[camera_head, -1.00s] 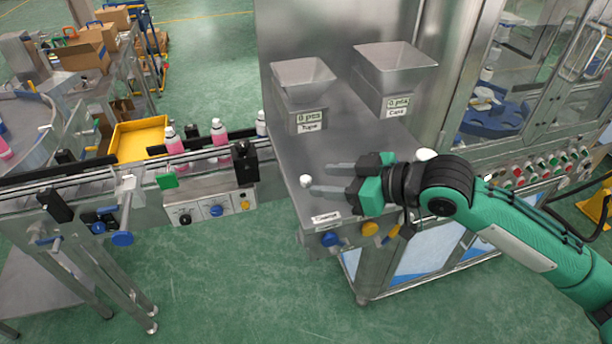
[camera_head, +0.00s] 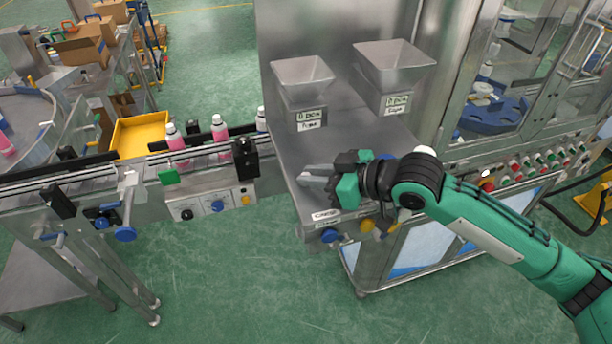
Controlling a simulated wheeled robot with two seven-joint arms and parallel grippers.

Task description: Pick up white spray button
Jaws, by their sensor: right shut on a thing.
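The white spray button (camera_head: 304,175) is a small pale piece near the left edge of the steel worktop, at the fingertips of my right gripper. My right gripper (camera_head: 310,174) reaches in from the right, low over the worktop, with its fingers pointing left and closed on the button. The fingers hide much of the button, and I cannot tell whether it still touches the worktop. My left gripper is not in view.
Two steel hoppers (camera_head: 303,82) (camera_head: 394,66) stand at the back of the worktop (camera_head: 345,135). A conveyor with pink bottles (camera_head: 220,130) and a yellow tray (camera_head: 139,136) lie to the left. A control panel (camera_head: 530,166) is at the right.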

